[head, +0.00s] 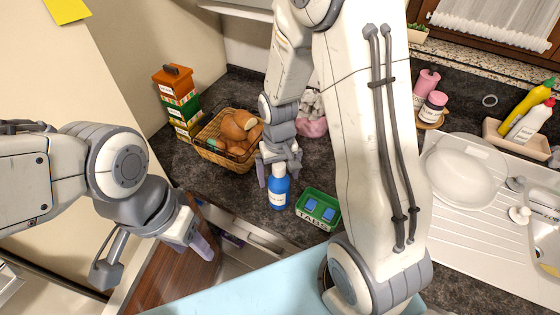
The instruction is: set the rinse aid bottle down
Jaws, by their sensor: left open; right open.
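The rinse aid bottle (279,190) is blue with a white cap and a pale label. It stands upright on the dark countertop near its front edge. My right gripper (279,174) is open, with its fingers around or close beside the bottle's cap; the exact gap is hard to tell. My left gripper (196,246) is open and empty, low at the left over the area in front of the counter, away from the bottle.
A green tray of tabs (318,208) sits just right of the bottle. A wicker basket (212,153) with brown items is behind left, with stacked boxes (178,103) beyond. A sink (500,205) and pink bottles (426,85) are at the right. My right arm hides part of the counter.

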